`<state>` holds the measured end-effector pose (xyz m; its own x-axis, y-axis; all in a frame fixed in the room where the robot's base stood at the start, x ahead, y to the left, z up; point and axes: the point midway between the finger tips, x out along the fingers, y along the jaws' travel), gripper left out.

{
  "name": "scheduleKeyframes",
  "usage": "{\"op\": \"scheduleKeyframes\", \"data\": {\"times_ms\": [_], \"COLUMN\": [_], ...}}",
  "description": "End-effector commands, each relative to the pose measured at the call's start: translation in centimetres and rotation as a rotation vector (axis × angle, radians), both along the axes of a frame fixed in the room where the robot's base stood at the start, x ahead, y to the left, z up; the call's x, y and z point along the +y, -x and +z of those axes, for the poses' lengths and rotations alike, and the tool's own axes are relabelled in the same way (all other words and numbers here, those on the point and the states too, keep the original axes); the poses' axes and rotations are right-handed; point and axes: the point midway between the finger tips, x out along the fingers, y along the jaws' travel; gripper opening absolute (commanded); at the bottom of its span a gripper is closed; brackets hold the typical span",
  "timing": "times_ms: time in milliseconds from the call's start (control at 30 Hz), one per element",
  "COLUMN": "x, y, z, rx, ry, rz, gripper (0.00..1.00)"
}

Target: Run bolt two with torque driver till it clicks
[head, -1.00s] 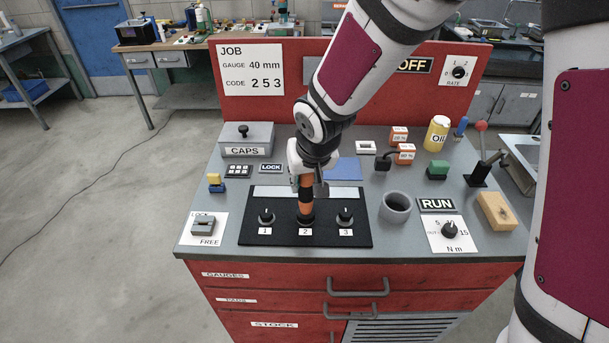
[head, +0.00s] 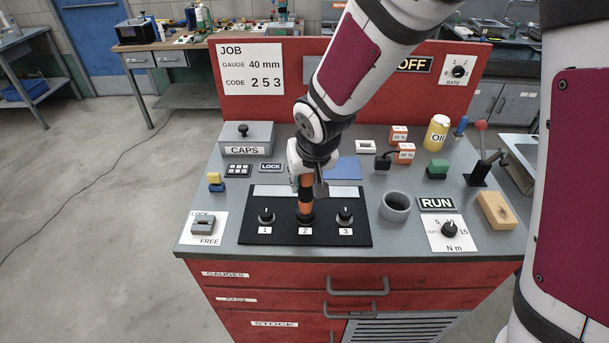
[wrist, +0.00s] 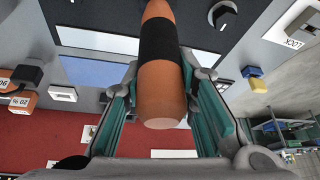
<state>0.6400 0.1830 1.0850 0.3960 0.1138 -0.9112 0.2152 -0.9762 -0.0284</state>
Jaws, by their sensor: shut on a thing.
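My gripper (head: 310,178) is shut on the orange and black torque driver (head: 306,200). The driver stands upright over position 2 of the black bolt plate (head: 285,238), its lower end at bolt two, which it hides. In the wrist view the driver (wrist: 160,85) sits between the two teal-padded fingers (wrist: 160,110). Bolt one (head: 266,216) and bolt three (head: 345,216) stand uncovered on either side. A torque dial (head: 449,229) marked N m is at the right front.
A grey cup (head: 396,206) stands right of the plate, near the RUN label (head: 436,204). A LOCK/FREE switch (head: 203,226) is at left. The CAPS box (head: 246,137), a yellow oil bottle (head: 437,134) and a red-knobbed lever (head: 482,150) stand farther back.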

Motion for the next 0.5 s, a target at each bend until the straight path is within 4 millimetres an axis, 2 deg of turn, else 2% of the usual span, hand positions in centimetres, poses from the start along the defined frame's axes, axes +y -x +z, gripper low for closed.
{"op": "scheduleKeyframes", "data": {"times_ms": [200,500], "x": [-0.1,-0.1], "y": [0.1,0.1], "z": [-0.2,1.3], "rx": [0.005,0.002], "ry": [0.002,0.001], "rz": [0.0,-0.001], "gripper": [0.0,0.0]}}
